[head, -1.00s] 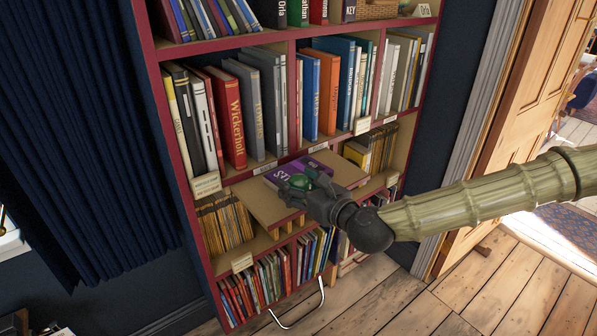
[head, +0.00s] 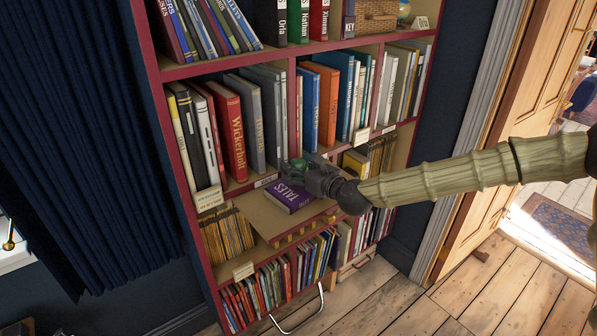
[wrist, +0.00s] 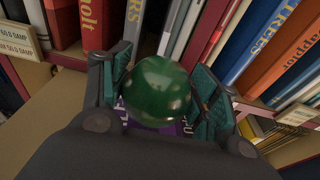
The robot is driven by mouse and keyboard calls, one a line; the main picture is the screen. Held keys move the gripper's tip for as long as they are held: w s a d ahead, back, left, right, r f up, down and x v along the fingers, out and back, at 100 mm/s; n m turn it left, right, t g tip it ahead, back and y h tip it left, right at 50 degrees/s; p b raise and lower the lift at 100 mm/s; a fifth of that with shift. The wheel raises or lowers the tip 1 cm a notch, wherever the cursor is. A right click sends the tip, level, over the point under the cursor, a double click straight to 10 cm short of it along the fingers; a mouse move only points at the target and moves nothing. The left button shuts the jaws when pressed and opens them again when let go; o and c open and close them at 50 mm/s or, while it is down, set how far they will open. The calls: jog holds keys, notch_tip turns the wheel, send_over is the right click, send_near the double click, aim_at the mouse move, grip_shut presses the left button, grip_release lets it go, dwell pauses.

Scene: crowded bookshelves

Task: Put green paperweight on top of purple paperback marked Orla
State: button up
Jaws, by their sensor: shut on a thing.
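The green paperweight (wrist: 157,90) is a glossy dark green ball held between my gripper's fingers. My gripper (head: 298,165) is shut on it, with a finger pad on either side in the wrist view. In the head view the paperweight (head: 299,163) is small and partly hidden by the gripper. In the wrist view only slivers of purple (wrist: 184,128) show below the ball, and the gap is unclear.
The pull-out board (head: 262,216) juts from the bookcase. Upright books, including a red one (head: 229,130) and an orange one (head: 328,100), stand close behind the gripper. A black spine (head: 281,22) above reads Orla. Open floor lies to the right.

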jog(key=shift+w, duration=0.45)
jog(key=shift+f+p, duration=1)
jog(key=shift+f, duration=0.75)
jog(key=shift+f, duration=0.15)
jog(key=o, duration=1.3)
jog(key=shift+c, duration=0.2)
jog(key=shift+d, duration=0.15)
jog(key=shift+s+d+b, duration=0.2)
jog(key=shift+s+b, duration=0.1)
jog(key=shift+s, duration=0.05)
jog(key=b+v, duration=0.3)
jog(key=v, duration=0.8)
